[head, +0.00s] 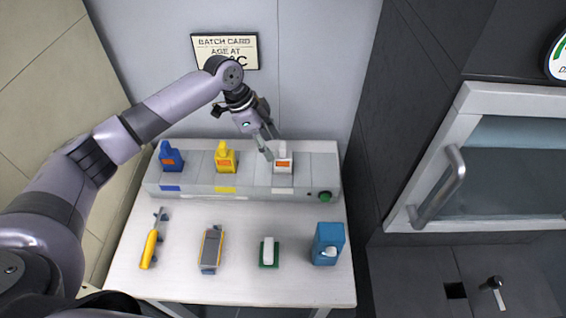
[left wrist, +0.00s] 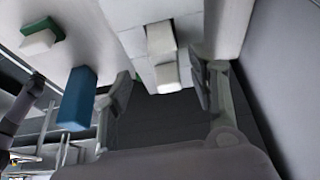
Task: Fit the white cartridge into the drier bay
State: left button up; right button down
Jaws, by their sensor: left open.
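The white cartridge (head: 283,163), with an orange label, stands upright at the right-hand position of the grey block (head: 250,190) in the head view. Whether it is fully seated there I cannot tell. My left gripper (head: 268,144) is open just above and behind it, fingers pointing down, partly overlapping its top. In the left wrist view the white cartridge (left wrist: 161,40) shows between the open fingers of my left gripper (left wrist: 163,72), apart from both. A blue cartridge (head: 171,157) and a yellow cartridge (head: 225,158) stand at the other positions. My right gripper is not in view.
On the white table (head: 185,283) lie a yellow-handled tool (head: 149,248), a grey-and-yellow tool (head: 211,250) and a white piece on a green base (head: 268,253). A blue box (head: 328,245) stands at right. A glass-fronted cabinet (head: 455,105) stands right.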

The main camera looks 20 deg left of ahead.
aim_at(279, 154)
pick_arm(q)
jog(key=x, duration=0.3)
jog(key=shift+w, duration=0.15)
jog(key=shift+d+f+p, duration=0.1)
jog(key=shift+d+p, duration=0.05)
jog(key=shift+p, duration=0.25)
jog(key=x, duration=0.1)
jog(key=p+x, duration=0.1)
jog(key=x, duration=0.2)
jog(key=shift+w+d+f+p, duration=0.1)
jog(key=shift+w+d+p, duration=0.15)
jog(key=shift+w+p, duration=0.1)
jog(key=shift+d+f, duration=0.1)
jog(key=shift+f, duration=0.15)
jog(key=shift+s, duration=0.1)
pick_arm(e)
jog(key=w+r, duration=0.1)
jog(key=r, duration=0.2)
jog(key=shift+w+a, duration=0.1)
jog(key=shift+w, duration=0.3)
pick_arm(q)
jog(key=shift+c, duration=0.4)
grip_shut()
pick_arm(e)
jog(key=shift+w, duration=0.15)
